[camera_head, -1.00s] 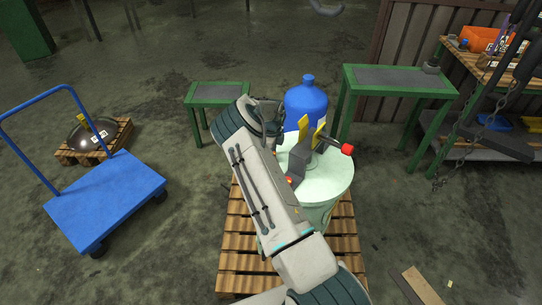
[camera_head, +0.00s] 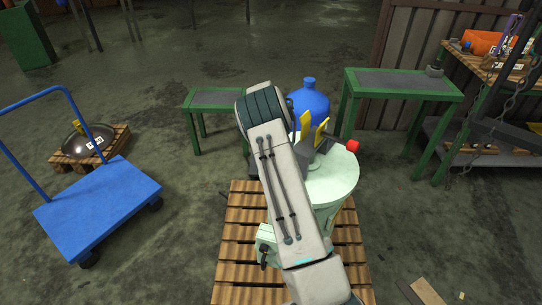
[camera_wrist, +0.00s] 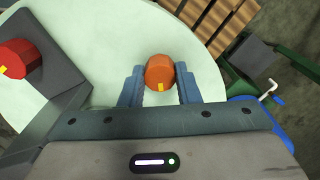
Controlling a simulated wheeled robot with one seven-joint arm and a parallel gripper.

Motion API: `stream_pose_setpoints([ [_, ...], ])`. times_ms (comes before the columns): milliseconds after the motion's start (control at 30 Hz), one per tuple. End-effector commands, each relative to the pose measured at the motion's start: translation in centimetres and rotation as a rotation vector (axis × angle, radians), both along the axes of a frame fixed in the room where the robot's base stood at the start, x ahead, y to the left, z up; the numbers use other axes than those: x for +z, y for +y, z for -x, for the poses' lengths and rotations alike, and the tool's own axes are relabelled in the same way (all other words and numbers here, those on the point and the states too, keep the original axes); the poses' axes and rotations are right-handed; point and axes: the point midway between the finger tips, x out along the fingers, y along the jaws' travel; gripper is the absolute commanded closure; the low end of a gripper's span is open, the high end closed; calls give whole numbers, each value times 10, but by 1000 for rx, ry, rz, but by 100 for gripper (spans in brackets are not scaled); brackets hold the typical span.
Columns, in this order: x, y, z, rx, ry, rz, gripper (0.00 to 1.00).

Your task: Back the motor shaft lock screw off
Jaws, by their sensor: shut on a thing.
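In the wrist view, an orange round knob (camera_wrist: 158,68) with a yellow mark sits between the fingers of my gripper (camera_wrist: 160,84). I take it as the lock screw. The gripper is shut on it, with a finger on each side. A red knob (camera_wrist: 16,60), also with a yellow mark, sits on a dark grey part at the left. In the head view, the pale green disperser (camera_head: 338,178) carries a grey bracket with yellow plates and the red knob (camera_head: 352,146). There, my arm hides the gripper and the orange knob.
The disperser stands on a wooden pallet (camera_head: 236,255). A blue jug (camera_head: 312,105) is behind it. Green tables (camera_head: 405,83) stand behind and to the right. A blue trolley (camera_head: 98,210) is at the left, with open floor between. A chain (camera_head: 470,150) hangs at the right.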

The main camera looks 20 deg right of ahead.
Motion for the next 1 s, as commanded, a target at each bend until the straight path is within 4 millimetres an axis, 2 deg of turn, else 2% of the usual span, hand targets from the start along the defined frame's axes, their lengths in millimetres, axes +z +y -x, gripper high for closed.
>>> stream_pose_setpoints([
  [600, 2, -2, -3, 547, -10, 6, 93],
  [1000, 3, -2, -3, 731, -10, 8, 93],
])
